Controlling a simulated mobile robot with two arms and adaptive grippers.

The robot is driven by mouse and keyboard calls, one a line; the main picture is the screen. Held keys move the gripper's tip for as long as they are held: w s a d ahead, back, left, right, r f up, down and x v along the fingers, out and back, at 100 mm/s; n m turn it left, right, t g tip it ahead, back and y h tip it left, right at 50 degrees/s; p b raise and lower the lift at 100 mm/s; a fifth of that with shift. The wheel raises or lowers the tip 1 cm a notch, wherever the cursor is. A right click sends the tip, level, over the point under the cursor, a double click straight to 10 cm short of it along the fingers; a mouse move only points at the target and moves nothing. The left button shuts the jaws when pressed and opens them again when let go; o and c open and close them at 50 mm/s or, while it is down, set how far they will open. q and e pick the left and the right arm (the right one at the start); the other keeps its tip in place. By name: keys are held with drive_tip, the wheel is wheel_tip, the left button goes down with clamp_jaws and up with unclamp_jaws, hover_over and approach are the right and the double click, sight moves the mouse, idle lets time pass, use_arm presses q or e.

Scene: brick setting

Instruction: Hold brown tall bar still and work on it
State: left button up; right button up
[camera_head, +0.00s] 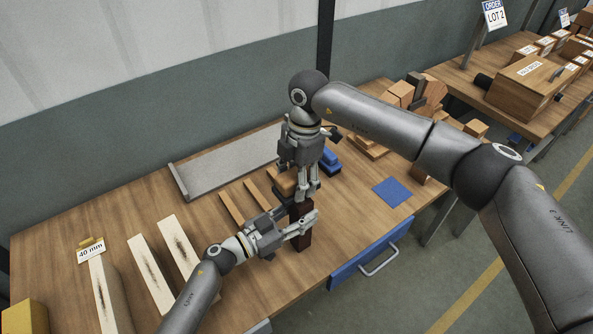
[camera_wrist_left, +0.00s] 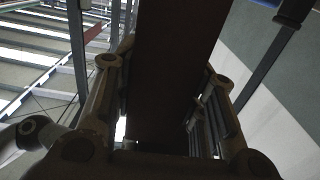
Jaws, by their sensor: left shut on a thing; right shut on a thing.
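The brown tall bar (camera_head: 304,240) stands upright on the wooden table, dark brown, near the front edge. My left gripper (camera_head: 306,222) is shut on it from the left at about mid-height, its fingers on either side. In the left wrist view the bar (camera_wrist_left: 172,75) runs up between the two fingers of my left gripper (camera_wrist_left: 165,100). My right gripper (camera_head: 307,194) points down from above and is shut at the bar's upper end. Its fingers partly hide the top of the bar, and the exact contact is hard to see.
Pale bars (camera_head: 152,274) and thin wooden strips (camera_head: 231,208) lie at left. A grey tray (camera_head: 225,168) is behind. A tan block (camera_head: 284,183) and blue object (camera_head: 329,162) sit near my right gripper. A blue mat (camera_head: 392,191) lies right, above an open blue drawer (camera_head: 360,262).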

sight(305, 205)
drive_tip(key=shift+f, duration=0.65)
drive_tip(key=shift+s+d+f, duration=0.15)
drive_tip(key=shift+s+d, duration=0.05)
drive_tip(key=shift+c, duration=0.4)
drive_tip(key=s+d, duration=0.2)
drive_tip(key=shift+s, duration=0.3)
drive_tip(key=shift+w+a, duration=1.3)
drive_tip(key=shift+w, duration=0.3)
drive_tip(key=shift+s+d+r, duration=0.1)
drive_tip(key=shift+r, duration=3.95)
use_arm(q)
drive_tip(key=o, duration=1.3)
